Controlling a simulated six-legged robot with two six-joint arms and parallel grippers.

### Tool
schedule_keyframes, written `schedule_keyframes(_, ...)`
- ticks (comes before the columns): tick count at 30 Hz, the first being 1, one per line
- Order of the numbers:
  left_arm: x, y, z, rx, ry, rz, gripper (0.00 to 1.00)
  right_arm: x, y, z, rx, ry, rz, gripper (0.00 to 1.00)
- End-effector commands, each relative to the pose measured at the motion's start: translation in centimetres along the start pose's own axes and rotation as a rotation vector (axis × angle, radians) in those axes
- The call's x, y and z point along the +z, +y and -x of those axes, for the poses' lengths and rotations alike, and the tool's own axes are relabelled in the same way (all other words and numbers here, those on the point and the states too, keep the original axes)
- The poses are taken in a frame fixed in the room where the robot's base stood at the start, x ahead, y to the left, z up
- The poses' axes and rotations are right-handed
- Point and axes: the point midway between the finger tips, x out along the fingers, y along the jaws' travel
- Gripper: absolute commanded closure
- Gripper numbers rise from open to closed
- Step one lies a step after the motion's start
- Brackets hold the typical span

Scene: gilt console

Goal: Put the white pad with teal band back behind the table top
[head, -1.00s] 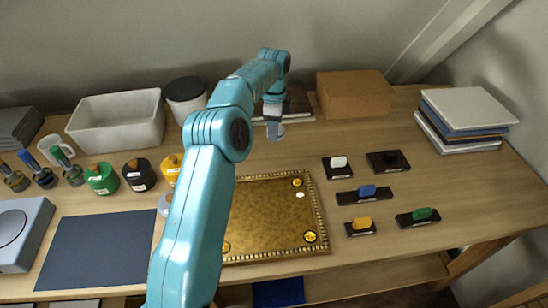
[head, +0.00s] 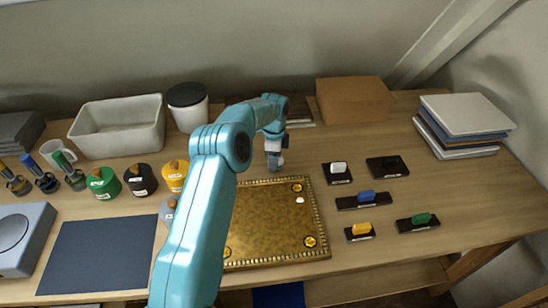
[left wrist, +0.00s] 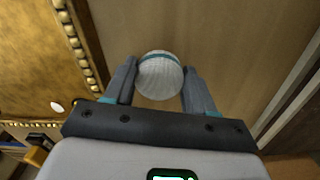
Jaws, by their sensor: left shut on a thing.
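The white pad with teal band (left wrist: 160,78) sits between the fingers of my left gripper (left wrist: 160,92), which is shut on it. In the head view my left gripper (head: 274,166) points down just behind the far edge of the gilt table top (head: 265,222), low over the wooden surface. The pad is hard to make out there. In the left wrist view the beaded edge of the table top (left wrist: 82,50) runs to the left of the pad, apart from it. I cannot tell whether the pad touches the wood. My right gripper is not in view.
A small white spot (head: 300,200) lies on the table top. Several dark holders with coloured tops, one blue (head: 366,196), stand to the right. Jars, one yellow (head: 174,177), stand to the left. A cardboard box (head: 355,99) stands behind. Bare wood (head: 300,155) surrounds the gripper.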

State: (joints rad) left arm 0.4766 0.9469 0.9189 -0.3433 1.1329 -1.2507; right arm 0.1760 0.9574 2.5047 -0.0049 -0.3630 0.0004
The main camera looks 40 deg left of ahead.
Motion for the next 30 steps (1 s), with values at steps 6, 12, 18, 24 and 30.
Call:
schedule_keyframes(6, 0.0, 0.0, -0.3, 0.0, 0.0, 0.0, 0.2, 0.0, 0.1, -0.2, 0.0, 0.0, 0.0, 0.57)
schedule_keyframes(12, 0.0, 0.0, -0.3, 0.001, 0.0, 0.0, 0.2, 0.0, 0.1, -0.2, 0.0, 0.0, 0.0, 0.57)
schedule_keyframes(18, 0.0, -0.1, 0.5, -0.002, 0.0, 0.0, 0.2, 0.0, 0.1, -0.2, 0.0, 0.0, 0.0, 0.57)
schedule_keyframes(24, -0.2, -0.3, 4.9, -0.006, 0.003, 0.0, 0.2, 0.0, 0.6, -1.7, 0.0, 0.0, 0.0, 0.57)
schedule_keyframes(30, -0.2, -0.3, 10.7, -0.004, 0.002, 0.0, 0.2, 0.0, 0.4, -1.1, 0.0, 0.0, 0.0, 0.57)
